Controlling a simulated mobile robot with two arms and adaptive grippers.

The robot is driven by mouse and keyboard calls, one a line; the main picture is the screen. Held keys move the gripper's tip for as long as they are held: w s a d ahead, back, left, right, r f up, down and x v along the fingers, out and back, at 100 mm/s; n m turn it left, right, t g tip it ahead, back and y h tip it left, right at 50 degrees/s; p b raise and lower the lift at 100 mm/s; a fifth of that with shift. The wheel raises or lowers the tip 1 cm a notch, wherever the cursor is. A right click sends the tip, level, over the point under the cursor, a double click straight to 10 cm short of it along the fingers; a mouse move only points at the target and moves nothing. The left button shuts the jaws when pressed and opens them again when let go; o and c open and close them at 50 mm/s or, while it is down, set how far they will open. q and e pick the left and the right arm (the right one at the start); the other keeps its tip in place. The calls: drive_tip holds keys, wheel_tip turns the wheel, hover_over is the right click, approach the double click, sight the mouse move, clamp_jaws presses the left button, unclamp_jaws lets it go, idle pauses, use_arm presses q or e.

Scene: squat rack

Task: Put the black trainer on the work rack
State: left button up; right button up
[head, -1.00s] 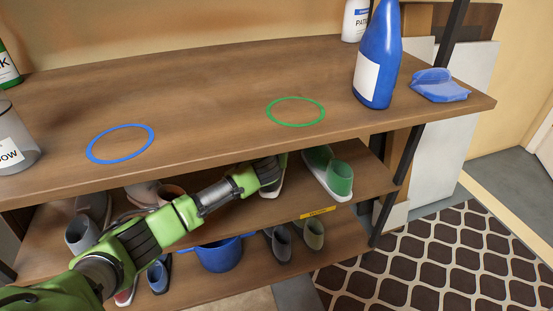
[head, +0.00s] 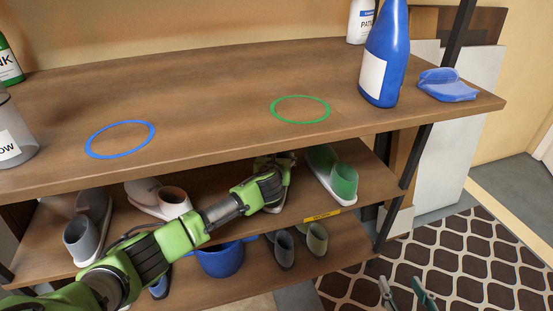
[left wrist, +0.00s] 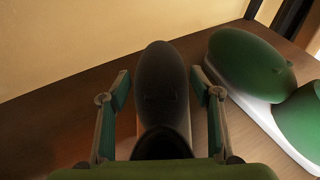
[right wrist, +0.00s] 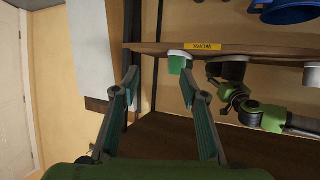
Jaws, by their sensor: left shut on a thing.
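The black trainer (left wrist: 160,85) is between the two fingers of my left gripper (left wrist: 160,76) in the left wrist view, with its toe pointing away. In the head view my left gripper (head: 282,165) is on the middle shelf, under the top board, and hides most of the trainer; a pale sole edge shows below it. The middle shelf carries a yellow label (head: 321,215), which reads WORK in the right wrist view (right wrist: 203,47). My right gripper (right wrist: 158,78) is open and empty in front of the rack; its fingertips show at the head view's lower right (head: 408,290).
A green shoe (head: 335,172) stands close to the right of the black trainer. Grey (head: 84,236) and brown-white (head: 163,199) shoes stand left. The top board holds a blue bottle (head: 383,55), and its edge overhangs my left arm. A blue bucket (head: 221,259) is below.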

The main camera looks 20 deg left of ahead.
use_arm(q)
drive_tip(key=o, duration=1.4)
drive_tip(key=shift+c, duration=0.2)
drive_tip(key=shift+s, duration=0.15)
drive_tip(key=p+v, duration=0.2)
drive_tip(key=v, duration=0.2)
drive_tip(key=shift+s+d+r, duration=0.1)
drive_tip(key=shift+s+r, duration=0.15)
drive_tip(key=shift+s, duration=0.05)
drive_tip(key=p+v, duration=0.1)
drive_tip(key=v, duration=0.2)
drive_tip(key=shift+s+d+r, duration=0.1)
drive_tip(key=shift+s+r, duration=0.05)
drive_tip(key=shift+s, duration=0.1)
drive_tip(key=p+v, duration=0.1)
drive_tip(key=v, duration=0.2)
drive_tip(key=shift+s, duration=0.25)
use_arm(e)
drive_tip(key=s+d+f+g+h, duration=0.1)
drive_tip(key=s+f+g, duration=0.3)
drive_tip(key=s, duration=0.4)
drive_tip(key=s+d+f+g+h, duration=0.1)
drive_tip(key=s+d+f+g, duration=0.3)
drive_tip(key=s, duration=0.4)
drive_tip(key=shift+d+f+g+h, duration=0.25)
drive_tip(key=shift+f+g+h, duration=0.05)
drive_tip(key=shift+f+g, duration=0.3)
drive_tip(key=shift+s, duration=0.1)
